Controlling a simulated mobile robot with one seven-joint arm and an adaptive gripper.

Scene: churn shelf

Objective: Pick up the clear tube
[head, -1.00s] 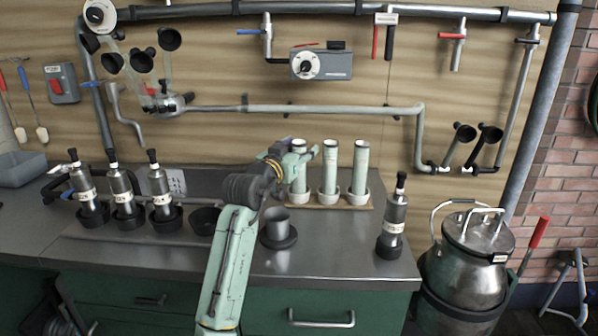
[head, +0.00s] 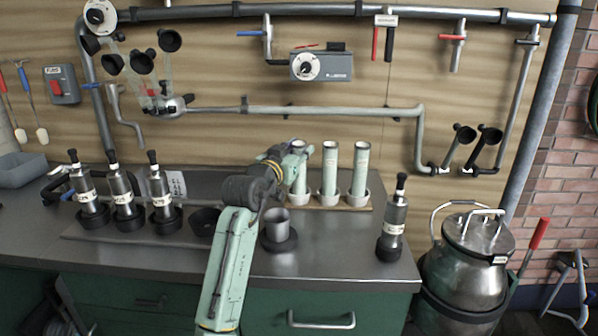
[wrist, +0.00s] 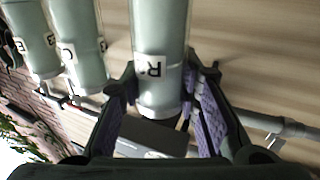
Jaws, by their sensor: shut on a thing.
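Three pale, greenish tubes stand upright in white cups on a small board at the back of the bench: a left tube (head: 299,183), a middle tube (head: 330,168) and a right tube (head: 361,168). My gripper (head: 302,152) is at the upper part of the left tube and partly hides it. In the wrist view, which appears upside down, my gripper (wrist: 160,82) has its purple-padded fingers on both sides of a tube labelled R (wrist: 160,35), shut on it near its rim. The other two tubes, labelled C (wrist: 80,45) and E (wrist: 32,40), are beside it.
Several dark-capped metal bottles (head: 122,190) stand at the left. Another bottle (head: 393,225) stands at the right. A grey cup (head: 277,228) is just in front of the tubes. A pipe (head: 330,109) runs along the wall behind. A milk churn (head: 470,265) stands right of the bench.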

